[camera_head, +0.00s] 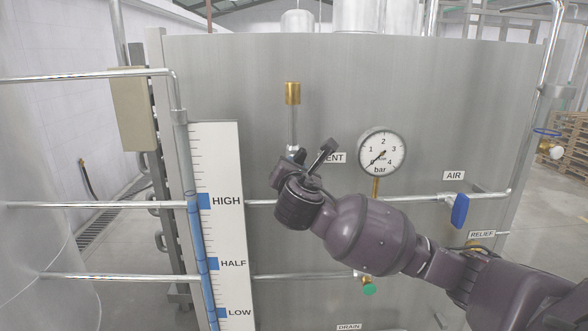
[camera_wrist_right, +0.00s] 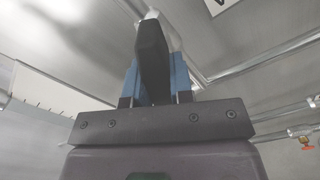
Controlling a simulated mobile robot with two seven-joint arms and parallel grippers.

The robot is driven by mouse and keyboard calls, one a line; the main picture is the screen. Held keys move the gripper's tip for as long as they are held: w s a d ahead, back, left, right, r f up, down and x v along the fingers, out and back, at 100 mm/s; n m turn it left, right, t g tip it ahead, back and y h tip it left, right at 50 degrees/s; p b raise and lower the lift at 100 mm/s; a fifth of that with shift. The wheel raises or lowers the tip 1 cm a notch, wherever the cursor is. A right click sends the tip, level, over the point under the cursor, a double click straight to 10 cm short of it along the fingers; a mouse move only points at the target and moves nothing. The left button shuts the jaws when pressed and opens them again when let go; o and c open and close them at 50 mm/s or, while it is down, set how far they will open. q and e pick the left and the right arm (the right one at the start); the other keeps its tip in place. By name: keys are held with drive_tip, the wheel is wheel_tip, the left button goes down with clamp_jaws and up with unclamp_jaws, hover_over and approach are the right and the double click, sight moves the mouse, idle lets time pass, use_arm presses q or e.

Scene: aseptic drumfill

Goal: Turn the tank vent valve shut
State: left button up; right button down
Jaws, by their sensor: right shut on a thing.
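The tank vent valve sits below a clear vertical tube (camera_head: 292,125) with a brass top, beside the partly hidden VENT label (camera_head: 334,158). The valve body is mostly hidden behind my right gripper (camera_head: 300,160). A dark lever (camera_head: 324,152) sticks up and to the right at a tilt beside the gripper. In the right wrist view, a black handle (camera_wrist_right: 152,55) stands between the two blue fingers of my right gripper (camera_wrist_right: 153,75), which is shut on it. A pale metal stem shows beyond the handle. My left gripper is not in view.
A pressure gauge (camera_head: 382,150) is right of the gripper, above my forearm. A blue AIR valve handle (camera_head: 460,210) is farther right. A level scale (camera_head: 222,220) stands at the left. Horizontal pipes cross the tank front (camera_head: 230,70). My forearm covers the lower right.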

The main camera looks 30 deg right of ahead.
drive_tip(key=shift+m, duration=0.3)
drive_tip(key=m, duration=0.5)
drive_tip(key=shift+m, duration=0.3)
drive_tip(key=m, duration=0.5)
drive_tip(key=shift+m, duration=0.4)
drive_tip(key=c, duration=1)
unclamp_jaws()
drive_tip(key=b+v, duration=0.1)
drive_tip(key=v, duration=0.9)
drive_tip(key=shift+s+a+b, duration=0.2)
drive_tip(key=shift+s+b, duration=0.15)
drive_tip(key=shift+m, duration=0.4)
